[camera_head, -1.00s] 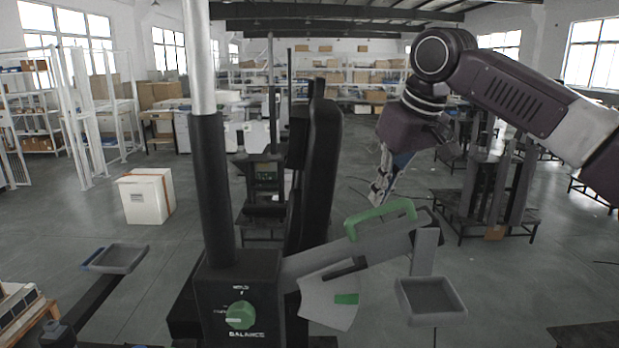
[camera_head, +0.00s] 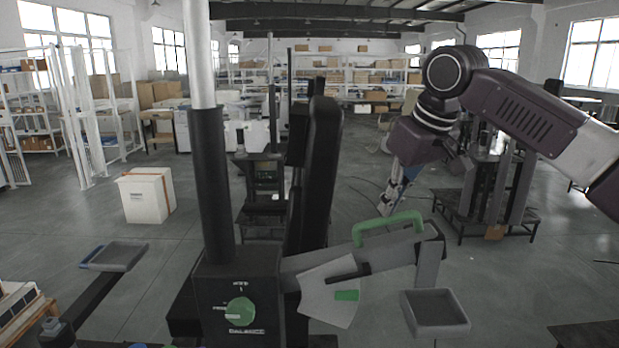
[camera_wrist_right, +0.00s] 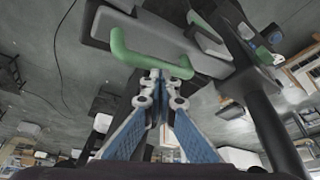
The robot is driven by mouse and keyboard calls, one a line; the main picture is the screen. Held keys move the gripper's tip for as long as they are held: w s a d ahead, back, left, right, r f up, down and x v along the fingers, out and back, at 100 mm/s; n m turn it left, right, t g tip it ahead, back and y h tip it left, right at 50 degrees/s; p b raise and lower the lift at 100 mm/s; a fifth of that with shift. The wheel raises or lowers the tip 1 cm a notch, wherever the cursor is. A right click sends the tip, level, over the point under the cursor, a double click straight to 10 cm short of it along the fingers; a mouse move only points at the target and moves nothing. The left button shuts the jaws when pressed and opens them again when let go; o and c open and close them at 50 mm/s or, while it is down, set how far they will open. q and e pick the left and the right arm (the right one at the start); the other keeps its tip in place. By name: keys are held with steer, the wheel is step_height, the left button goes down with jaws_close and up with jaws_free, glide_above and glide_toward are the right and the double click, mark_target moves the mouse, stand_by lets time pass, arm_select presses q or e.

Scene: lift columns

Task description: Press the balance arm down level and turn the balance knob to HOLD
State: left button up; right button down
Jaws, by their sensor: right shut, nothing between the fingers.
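The balance arm (camera_head: 310,261) is a grey beam running right from the dark box on the column, tilted up toward its right end. Its green handle (camera_head: 390,226) also shows in the wrist view (camera_wrist_right: 150,55). A black pointer (camera_head: 348,274) lies on the pale sector plate (camera_head: 318,290), above the green mark (camera_head: 347,295). The green balance knob (camera_head: 240,312) has its white bar pointing left; HOLD is marked above it. My right gripper (camera_head: 384,208) is shut and empty, its tips at the handle; contact is hard to tell. My left gripper is not in view.
A grey pan (camera_head: 436,328) hangs at the arm's right end; another tray (camera_head: 115,256) is at the left. The column (camera_head: 211,190) rises from the box. A black upright (camera_head: 318,170) stands behind the arm.

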mark_target(404, 238)
steer(key=shift+f, duration=0.2)
steer(key=shift+d+f+b, duration=0.25)
steer(key=shift+d+f, duration=0.15)
steer(key=shift+f, duration=0.4)
steer(key=shift+d+f+b, duration=0.2)
steer(key=shift+d+f, duration=0.2)
steer(key=shift+f, duration=0.5)
steer(key=shift+s+d+f, duration=0.1)
steer(key=shift+d+f, duration=0.2)
steer(key=shift+f, duration=0.5)
steer(key=shift+d+f+b, duration=0.3)
steer(key=shift+f+b, duration=0.05)
steer(key=shift+f, duration=0.45)
steer(key=shift+d+f, duration=0.15)
steer(key=shift+f, duration=0.45)
